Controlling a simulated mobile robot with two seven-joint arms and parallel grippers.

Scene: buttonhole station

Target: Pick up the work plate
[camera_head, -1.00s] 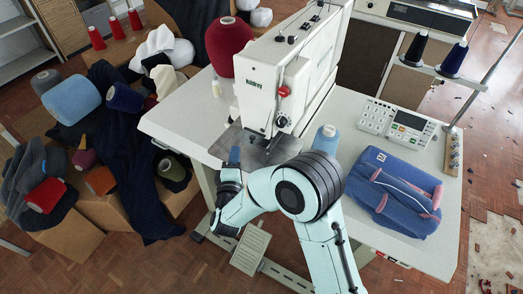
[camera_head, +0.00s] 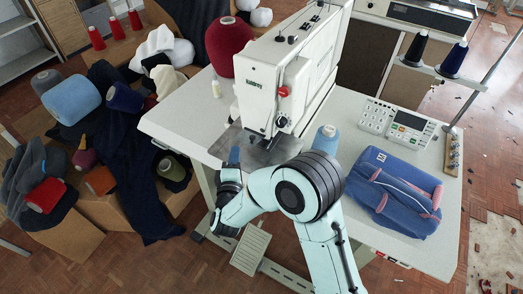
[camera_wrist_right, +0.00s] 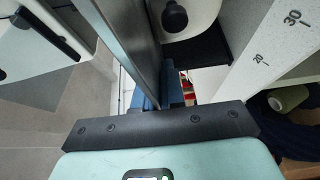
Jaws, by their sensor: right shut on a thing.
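The work plate (camera_head: 258,149) is a flat grey metal sheet lying under the head of the white sewing machine. My right gripper (camera_head: 233,158) is at its near left edge, and my arm hides part of the table there. In the right wrist view the plate (camera_wrist_right: 128,38) shows as a long grey strip running down between the blue fingertips (camera_wrist_right: 157,94). The gripper is shut on the plate's edge. The exact contact is small and partly hidden. My left gripper is not in view.
The sewing machine (camera_head: 292,75) stands over the plate. A light blue thread cone (camera_head: 325,139), a control panel (camera_head: 397,122) and a folded blue garment (camera_head: 395,190) are on the table to the right. A red cone (camera_head: 229,46) stands behind. Boxes of yarn and cloth fill the left.

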